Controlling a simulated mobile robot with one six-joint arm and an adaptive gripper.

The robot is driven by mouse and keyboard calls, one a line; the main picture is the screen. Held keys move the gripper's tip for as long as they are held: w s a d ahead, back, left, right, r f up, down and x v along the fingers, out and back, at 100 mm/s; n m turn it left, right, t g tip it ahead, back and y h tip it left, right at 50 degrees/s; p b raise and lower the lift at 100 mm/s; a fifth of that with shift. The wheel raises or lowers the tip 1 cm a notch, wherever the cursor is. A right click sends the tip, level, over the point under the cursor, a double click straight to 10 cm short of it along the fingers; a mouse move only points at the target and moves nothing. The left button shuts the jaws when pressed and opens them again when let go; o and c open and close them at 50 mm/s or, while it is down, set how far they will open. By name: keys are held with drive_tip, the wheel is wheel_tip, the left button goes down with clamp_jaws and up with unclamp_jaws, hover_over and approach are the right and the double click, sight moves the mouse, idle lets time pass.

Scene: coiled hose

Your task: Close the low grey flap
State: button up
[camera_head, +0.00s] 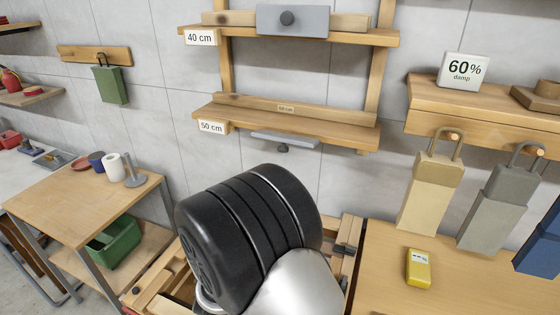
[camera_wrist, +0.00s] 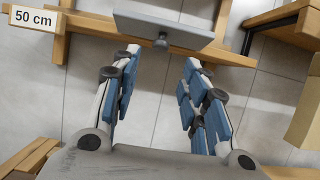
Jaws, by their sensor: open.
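The low grey flap (camera_head: 285,140) is at the 50 cm shelf (camera_head: 290,117). In the head view it is a thin, nearly edge-on panel sticking out below the shelf's front edge, with its dark round knob (camera_head: 283,148) underneath. In the wrist view the flap (camera_wrist: 165,28) is a wide, slightly tilted panel at the top, its knob (camera_wrist: 160,41) at the lower edge. My gripper (camera_wrist: 159,72) is open and empty, its blue-padded fingers on either side of a line below the knob, apart from it. My arm hides the gripper in the head view.
Another grey flap (camera_head: 292,19) with a knob stands upright at the 40 cm shelf (camera_head: 340,37) above. A wooden side table (camera_head: 85,205) stands left. Bare wall lies below the flap.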

sight(285, 143)
drive_tip(key=b+x, duration=0.1)
drive_tip(key=x, duration=0.7)
drive_tip(key=shift+w+d, duration=0.2)
drive_tip(key=shift+w, duration=0.15)
drive_tip(key=shift+r, duration=0.15)
drive_tip(key=shift+c, duration=0.5)
clamp_jaws()
